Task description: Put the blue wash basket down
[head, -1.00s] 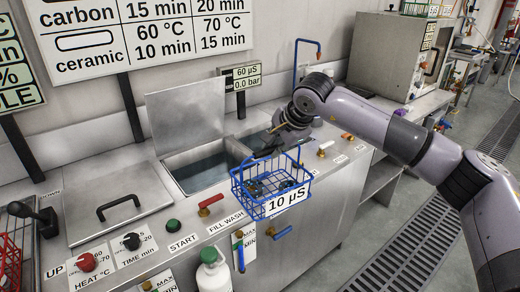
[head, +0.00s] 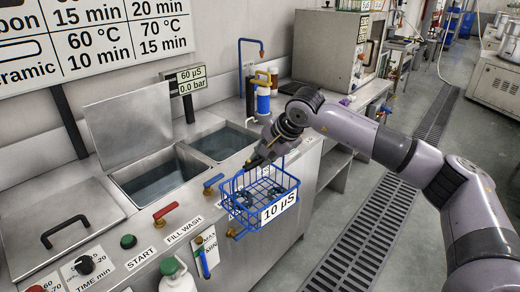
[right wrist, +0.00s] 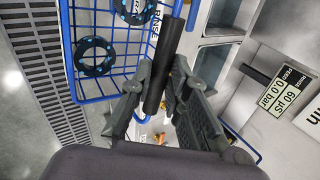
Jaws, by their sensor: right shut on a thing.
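The blue wash basket (head: 236,211) is a wire basket with a white "10 µS" plate on its front and dark ring-shaped parts inside. My right gripper (head: 258,161) is shut on its dark handle bar and holds it in front of the open tanks, by the bench's front edge. In the right wrist view the two fingers (right wrist: 168,102) close around the dark bar (right wrist: 168,60), with the basket (right wrist: 112,88) to their left and dark rings (right wrist: 95,57) in it. The fingers partly hide the handle. My left gripper is not in view.
The steel bench holds an open wash tank (head: 158,180) with a raised lid (head: 130,128), and a second tank (head: 222,143) beside it. Valve handles and buttons line the front edge. Bottles (head: 263,98) stand behind. A floor grate (head: 350,240) runs along the right.

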